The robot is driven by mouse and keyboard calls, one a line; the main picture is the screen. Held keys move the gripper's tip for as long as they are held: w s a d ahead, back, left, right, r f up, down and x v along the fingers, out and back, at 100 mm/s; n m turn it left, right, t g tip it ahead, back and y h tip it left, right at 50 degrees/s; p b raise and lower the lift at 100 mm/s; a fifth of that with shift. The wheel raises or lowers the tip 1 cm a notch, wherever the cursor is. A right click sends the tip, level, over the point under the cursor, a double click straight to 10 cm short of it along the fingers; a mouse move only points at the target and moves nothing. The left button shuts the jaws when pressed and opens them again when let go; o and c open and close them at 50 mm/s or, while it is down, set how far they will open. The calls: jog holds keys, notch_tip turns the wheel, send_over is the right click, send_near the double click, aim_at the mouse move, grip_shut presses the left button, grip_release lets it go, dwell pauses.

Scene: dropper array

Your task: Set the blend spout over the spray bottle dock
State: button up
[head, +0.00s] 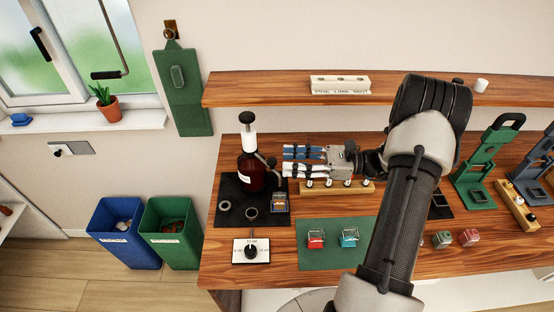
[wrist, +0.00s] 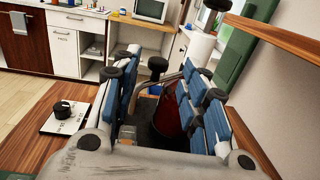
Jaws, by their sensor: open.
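A dark red bottle (head: 250,172) with a white top (head: 248,128) stands upright on a black mat (head: 228,187). A thin metal arm with a dark knob (head: 271,161) sits at its right side and may be the blend spout. In the wrist view a metal rod with a black knob (wrist: 158,64) shows beside the bottle (wrist: 170,108). My gripper (head: 288,161) is open, just right of the bottle, pointing left at it. In the wrist view its blue-padded fingers (wrist: 165,92) stand apart, with the rod and bottle seen between or beyond them. I cannot tell which spot is the spray bottle dock.
A white panel with a black knob (head: 251,251) is in front. Red (head: 316,239) and teal (head: 349,238) blocks lie on a green mat. A shelf (head: 270,89) runs above.

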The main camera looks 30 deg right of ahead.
jog(key=v, duration=0.6)
jog(key=shift+d, duration=0.15)
jog(key=s+a+r+n+g+h, duration=0.2)
jog(key=a+r+n+g, duration=0.2)
jog(key=a, duration=0.3)
jog(key=s+a+r+n+g+h, duration=0.25)
jog(key=a+n+g, duration=0.2)
jog(key=a, duration=0.35)
jog(key=s+a+r+n+t+h, duration=0.2)
jog(key=s+n+h, duration=0.3)
jog(key=n, duration=0.3)
jog(key=s+a+r+n+t+h, duration=0.2)
jog(key=s+a+r+n+h, duration=0.1)
jog(key=s+n+h, duration=0.3)
jog(key=s+a+n, duration=0.1)
jog(key=s, duration=0.1)
jog(key=shift+s+r+n, duration=0.25)
jog(key=shift+r+n, duration=0.1)
jog(key=shift+r, duration=0.05)
